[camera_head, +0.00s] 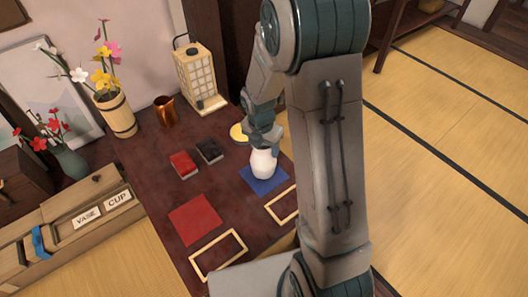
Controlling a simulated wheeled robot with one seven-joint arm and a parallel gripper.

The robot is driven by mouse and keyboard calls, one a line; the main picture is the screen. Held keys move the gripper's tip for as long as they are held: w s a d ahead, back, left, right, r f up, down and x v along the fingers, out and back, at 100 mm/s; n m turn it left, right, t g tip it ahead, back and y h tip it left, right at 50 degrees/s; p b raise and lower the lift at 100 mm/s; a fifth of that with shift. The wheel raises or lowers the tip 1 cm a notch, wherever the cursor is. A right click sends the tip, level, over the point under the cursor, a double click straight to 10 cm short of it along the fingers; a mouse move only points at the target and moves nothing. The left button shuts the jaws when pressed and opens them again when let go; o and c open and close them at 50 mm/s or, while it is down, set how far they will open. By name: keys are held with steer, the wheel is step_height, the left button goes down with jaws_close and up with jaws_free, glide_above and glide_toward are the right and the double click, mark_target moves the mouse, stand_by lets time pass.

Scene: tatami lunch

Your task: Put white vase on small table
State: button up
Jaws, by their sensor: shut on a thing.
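A white vase (263,164) is upright over a blue square mat (270,184) on the dark reddish low table (160,185). My gripper (263,148) is shut on the vase from above, around its upper part. The fingers hide the vase's top. I cannot tell whether the vase's base touches the mat.
A red box (184,165), a black box (209,151), a yellow disc (238,133), a red mat (195,219), a light wooden frame (219,256), a copper cup (165,111) and a lantern (198,80) share the tabletop. A flower basket (116,115) stands at the left. My arm hides the table's right side.

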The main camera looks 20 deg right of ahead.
steer(key=shift+f, duration=1.1)
steer(key=shift+f+b, duration=0.2)
steer(key=shift+b, duration=0.15)
steer(key=o, duration=1.7)
steer(key=shift+r, duration=0.1)
step_height(320, 180, up, 11)
steer(key=s+p, duration=0.1)
steer(key=p, duration=0.3)
steer(key=s+r+m, duration=0.3)
steer(key=s+m, duration=0.3)
steer(key=m, duration=0.3)
steer(key=s+r+m, duration=0.4)
steer(key=s+m, duration=0.1)
steer(key=m, duration=0.4)
steer(key=s+r+m+y, duration=0.1)
steer(key=s+r+m, duration=0.2)
steer(key=s+m, duration=0.3)
steer(key=shift+s+d+r+m, duration=0.1)
steer(key=shift+s+m, duration=0.1)
steer(key=shift+m, duration=0.55)
steer(key=shift+s+r+m, duration=0.1)
steer(key=shift+s+m, duration=0.05)
steer(key=shift+m, duration=0.6)
